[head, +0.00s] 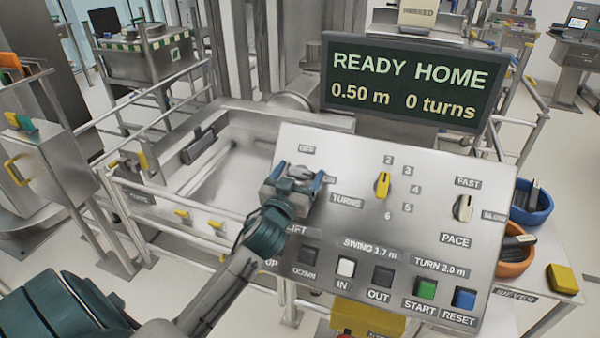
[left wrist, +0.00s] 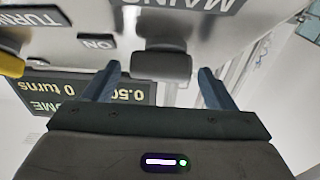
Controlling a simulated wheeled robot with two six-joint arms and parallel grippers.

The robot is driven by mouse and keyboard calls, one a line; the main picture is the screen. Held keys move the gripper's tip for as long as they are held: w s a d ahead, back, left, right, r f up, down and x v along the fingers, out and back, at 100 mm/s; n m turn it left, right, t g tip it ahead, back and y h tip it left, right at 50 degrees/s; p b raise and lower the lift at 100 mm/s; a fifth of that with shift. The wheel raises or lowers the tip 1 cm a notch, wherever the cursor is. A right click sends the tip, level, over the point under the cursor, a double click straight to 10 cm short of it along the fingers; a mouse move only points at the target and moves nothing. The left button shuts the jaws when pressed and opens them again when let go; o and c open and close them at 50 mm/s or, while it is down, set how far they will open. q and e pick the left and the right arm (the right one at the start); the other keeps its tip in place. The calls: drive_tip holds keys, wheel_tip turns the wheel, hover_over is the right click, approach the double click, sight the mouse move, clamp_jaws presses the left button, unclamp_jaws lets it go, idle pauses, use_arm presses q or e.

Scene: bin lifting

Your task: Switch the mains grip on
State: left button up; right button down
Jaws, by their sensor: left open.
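The mains grip is a dark grey knob on the sloping control panel (head: 400,160). In the left wrist view the grip (left wrist: 162,66) lies between my fingertips, with a gap on each side. An ON label (left wrist: 97,42) and a MAINS label (left wrist: 190,6) show near it, upside down. In the head view an OFF label (head: 307,150) is above the grip, and my gripper hides most of it. My left gripper (head: 297,180) is open over the grip; it also shows in the left wrist view (left wrist: 159,80). My right gripper is not in view.
A yellow turns selector (head: 382,185) and a pale pace knob (head: 463,208) stand out from the panel. Push buttons, including green START (head: 426,289) and blue RESET (head: 464,298), line its lower edge. The screen (head: 410,84) above reads READY HOME, 0.50 m, 0 turns.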

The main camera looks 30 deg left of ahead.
use_arm(q)
drive_tip(key=r+b+v, duration=0.1)
drive_tip(key=b+v, duration=0.2)
drive_tip(key=v, duration=0.6)
drive_tip(key=shift+s+f, duration=0.35)
drive_tip(key=shift+f, duration=0.2)
